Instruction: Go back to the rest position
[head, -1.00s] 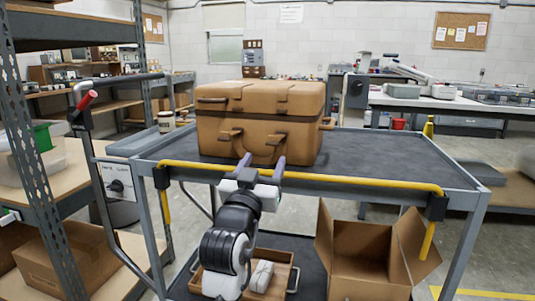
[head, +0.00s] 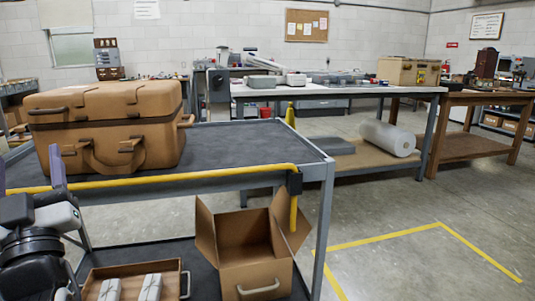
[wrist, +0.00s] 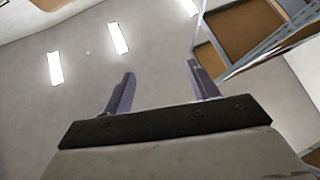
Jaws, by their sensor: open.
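My gripper (wrist: 155,88) is open and empty in the wrist view, its two purple-grey fingers apart with only the ceiling and a shelf frame behind them. In the head view my arm is at the lower left edge, with one finger pointing up in front of the case. The tan case (head: 112,125) with brown handles and corners stands shut on the cart's dark top (head: 230,145). Whether a finger touches the case cannot be told; no part of the case shows clearly between the fingers.
The cart has a yellow front rail (head: 200,178). Below are an open cardboard box (head: 255,275) and a tray (head: 185,285) with white packages. Workbenches (head: 400,90) stand behind, with a clear wrap roll (head: 388,138) on a lower shelf. Floor (head: 420,230) at the right is free.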

